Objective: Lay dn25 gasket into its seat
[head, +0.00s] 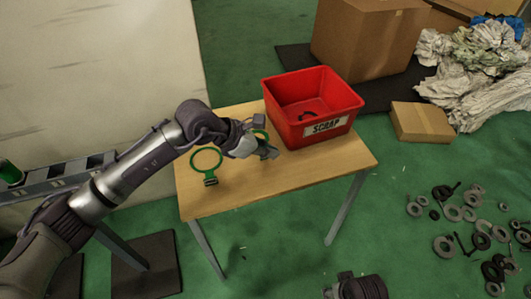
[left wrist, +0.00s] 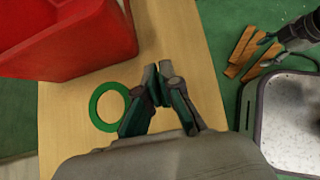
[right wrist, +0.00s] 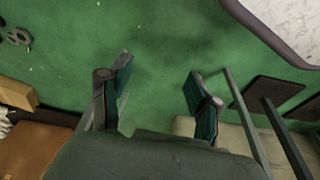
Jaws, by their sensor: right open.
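A plain green ring (left wrist: 94,106), gasket-like, lies flat on the wooden table beside my left gripper. In the head view it is mostly hidden behind that gripper. A second green ring (head: 193,164) with a dark tag or clamp at its near edge lies further left on the table. I cannot read which ring is dn25. My left gripper (head: 268,150) is low over the table; in the left wrist view (left wrist: 157,80) its fingertips are together with nothing visible between them. My right gripper (right wrist: 156,82) is open and empty above the green floor. No seat is clearly recognisable.
A red SCRAP bin (head: 345,100) with a dark piece inside stands at the back of the table (head: 310,165). Cardboard boxes (head: 365,45) and crumpled sheeting stand behind. Loose dark rings (head: 470,215) lie on the floor at right. The table's front right is clear.

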